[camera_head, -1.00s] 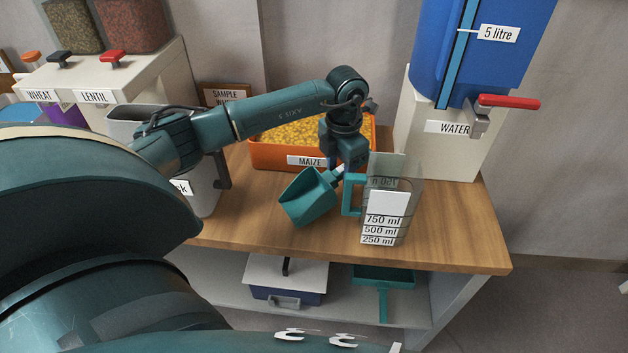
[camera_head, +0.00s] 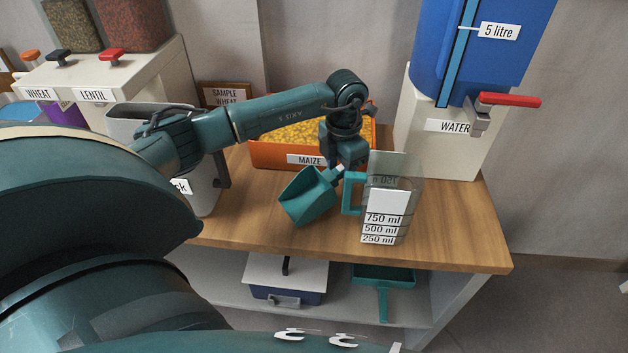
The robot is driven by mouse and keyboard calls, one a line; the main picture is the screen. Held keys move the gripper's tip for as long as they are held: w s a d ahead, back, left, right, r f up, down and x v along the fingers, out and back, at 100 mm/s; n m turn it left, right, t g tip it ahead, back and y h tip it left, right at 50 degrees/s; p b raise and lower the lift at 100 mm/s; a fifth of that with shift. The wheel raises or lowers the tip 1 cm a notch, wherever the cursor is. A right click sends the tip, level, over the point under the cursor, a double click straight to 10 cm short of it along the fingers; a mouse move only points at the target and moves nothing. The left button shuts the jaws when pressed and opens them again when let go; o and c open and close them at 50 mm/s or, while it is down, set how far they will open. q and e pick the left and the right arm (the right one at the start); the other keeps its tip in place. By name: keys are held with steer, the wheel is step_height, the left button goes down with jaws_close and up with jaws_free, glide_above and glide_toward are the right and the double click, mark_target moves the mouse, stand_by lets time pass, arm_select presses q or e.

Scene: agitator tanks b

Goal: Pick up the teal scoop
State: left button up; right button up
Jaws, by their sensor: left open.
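The teal scoop (camera_head: 308,197) lies on the wooden bench top in front of the orange maize tray (camera_head: 263,156), its open mouth facing the front left. Its handle runs up and to the right toward my left gripper (camera_head: 341,172). My left gripper is open and points down at the handle end, between the scoop and the measuring jug. The fingertips are small and partly hidden, so I cannot tell whether they touch the handle. My right gripper is not in view.
A clear measuring jug (camera_head: 392,205) with a teal handle stands close right of the gripper. A blue water tank (camera_head: 470,55) with a red-levered tap is at the back right. A grey jug (camera_head: 205,190) stands left. A teal dustpan (camera_head: 384,277) is on the shelf below.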

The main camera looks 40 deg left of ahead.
arm_select(q)
steer(key=shift+c, duration=0.2)
jaws_close()
stand_by(0.4)
